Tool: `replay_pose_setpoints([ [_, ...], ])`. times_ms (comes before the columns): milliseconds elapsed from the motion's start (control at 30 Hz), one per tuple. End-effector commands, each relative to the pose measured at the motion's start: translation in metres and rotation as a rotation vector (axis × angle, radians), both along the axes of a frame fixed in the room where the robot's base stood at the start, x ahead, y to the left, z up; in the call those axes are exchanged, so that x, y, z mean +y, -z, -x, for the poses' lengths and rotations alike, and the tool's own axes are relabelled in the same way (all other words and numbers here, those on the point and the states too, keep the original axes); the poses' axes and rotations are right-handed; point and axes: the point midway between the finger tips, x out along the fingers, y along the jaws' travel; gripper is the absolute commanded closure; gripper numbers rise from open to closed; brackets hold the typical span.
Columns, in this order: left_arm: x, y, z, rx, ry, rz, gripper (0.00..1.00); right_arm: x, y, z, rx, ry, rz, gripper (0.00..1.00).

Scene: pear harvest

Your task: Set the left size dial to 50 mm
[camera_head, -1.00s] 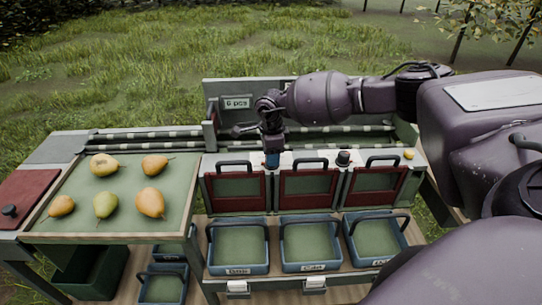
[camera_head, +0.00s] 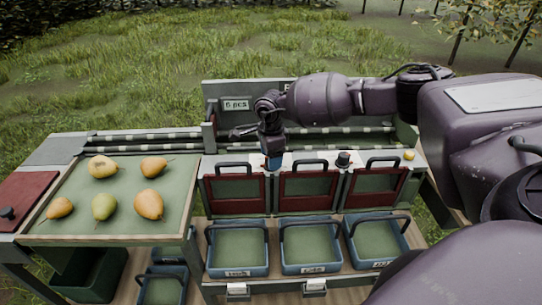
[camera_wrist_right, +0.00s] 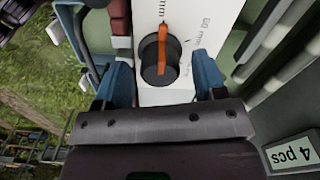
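The left size dial (camera_wrist_right: 155,62), a dark round knob with an orange pointer bar, sits on a white panel in the right wrist view. Its bar lies nearly along the picture's vertical, leaning slightly right at the top. A "60 mm" label (camera_wrist_right: 205,35) is to its right; another label ending in "mm" near the bar's top is partly hidden. My right gripper (camera_wrist_right: 165,82) is open, with one blue finger on each side of the dial and gaps showing. In the head view my right gripper (camera_head: 274,162) is over the panel and hides this dial. My left gripper is out of view.
A second dark dial (camera_head: 343,158) stands on the panel to the right, with a yellow button (camera_head: 408,154) farther right. Red-framed gates (camera_head: 235,208) and blue crates (camera_head: 238,272) are in front. A tray (camera_head: 130,234) with several pears is at left.

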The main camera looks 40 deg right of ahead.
Motion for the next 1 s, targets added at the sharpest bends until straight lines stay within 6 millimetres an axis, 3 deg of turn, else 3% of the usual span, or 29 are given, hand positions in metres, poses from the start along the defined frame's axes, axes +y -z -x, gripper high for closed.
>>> replay_pose_setpoints([
  [367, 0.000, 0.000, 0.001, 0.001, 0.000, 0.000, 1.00, 0.000, -0.006, 0.000, -0.001, 0.001, -0.001, 0.35],
  [800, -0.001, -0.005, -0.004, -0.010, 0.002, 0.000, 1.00, 0.000, -0.079, 0.000, -0.002, 0.001, 0.000, 0.35],
  [1000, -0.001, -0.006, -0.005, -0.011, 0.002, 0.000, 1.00, 0.000, -0.102, 0.000, -0.001, 0.000, 0.000, 0.35],
])
